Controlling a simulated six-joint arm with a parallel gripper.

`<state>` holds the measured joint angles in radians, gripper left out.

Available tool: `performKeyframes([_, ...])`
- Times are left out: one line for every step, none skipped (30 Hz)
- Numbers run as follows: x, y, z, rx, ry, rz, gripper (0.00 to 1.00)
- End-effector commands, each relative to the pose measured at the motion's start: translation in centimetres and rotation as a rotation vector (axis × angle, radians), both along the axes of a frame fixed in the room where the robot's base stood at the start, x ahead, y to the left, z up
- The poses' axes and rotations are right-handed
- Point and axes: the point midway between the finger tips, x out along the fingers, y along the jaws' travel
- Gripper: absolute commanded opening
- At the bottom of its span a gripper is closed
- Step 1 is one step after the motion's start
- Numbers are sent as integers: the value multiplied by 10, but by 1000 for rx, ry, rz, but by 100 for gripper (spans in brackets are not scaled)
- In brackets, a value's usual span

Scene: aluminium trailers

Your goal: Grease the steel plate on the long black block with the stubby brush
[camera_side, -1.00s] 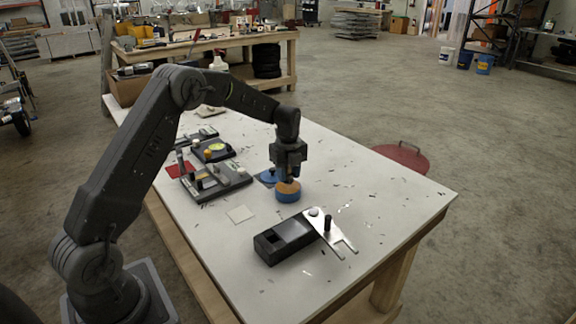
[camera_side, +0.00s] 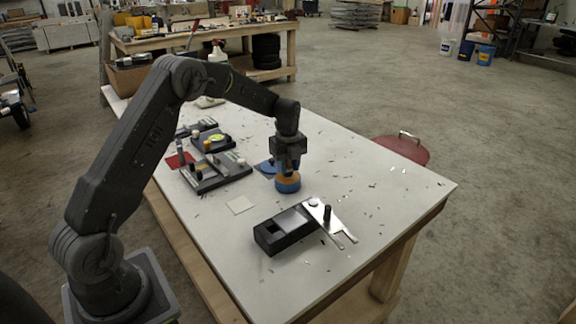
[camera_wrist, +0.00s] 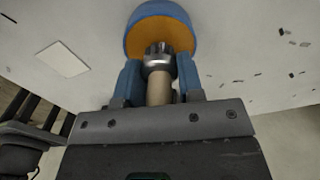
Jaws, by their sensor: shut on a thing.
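My gripper (camera_wrist: 158,85) is shut on the stubby brush (camera_wrist: 160,88), which has a pale wooden handle and a bright metal ferrule. The brush points at the orange fill of a round blue tin (camera_wrist: 132,40); its bristles are hidden, so I cannot tell how deep they sit. In the side view my gripper (camera_side: 289,170) is right over the tin (camera_side: 288,187). The long black block (camera_side: 273,243) lies nearer the camera, right of my arm. A grey steel plate (camera_side: 292,220) lies flat on its top, beside a dark square recess.
A bright forked metal piece (camera_side: 338,226) with a black peg lies at the block's right end. Grey fixtures (camera_side: 218,178) stand left of the tin. A white square (camera_side: 240,205) lies between. Small dark chips dot the bench; its right side is mostly clear.

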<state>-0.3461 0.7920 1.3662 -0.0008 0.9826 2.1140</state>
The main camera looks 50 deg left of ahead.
Motion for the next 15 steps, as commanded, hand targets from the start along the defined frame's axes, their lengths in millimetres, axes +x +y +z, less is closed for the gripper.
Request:
performKeyframes([0, 0, -1, 0, 0, 0, 11])
performKeyframes([0, 0, -1, 0, 0, 0, 11])
performKeyframes([0, 0, -1, 0, 0, 0, 11])
performKeyframes([0, 0, -2, 0, 0, 0, 11])
performKeyframes([0, 0, -2, 0, 0, 0, 11])
performKeyframes([0, 0, -3, 0, 0, 0, 11])
performKeyframes([0, 0, -3, 0, 0, 0, 11])
performKeyframes([0, 0, -3, 0, 0, 0, 11])
performKeyframes([0, 0, -4, 0, 0, 0, 11])
performKeyframes([0, 0, -4, 0, 0, 0, 11])
performKeyframes([0, 0, -4, 0, 0, 0, 11])
performKeyframes([0, 0, -5, 0, 0, 0, 11])
performKeyframes([0, 0, -5, 0, 0, 0, 11])
performKeyframes([0, 0, -6, 0, 0, 0, 11])
performKeyframes([0, 0, -6, 0, 0, 0, 11])
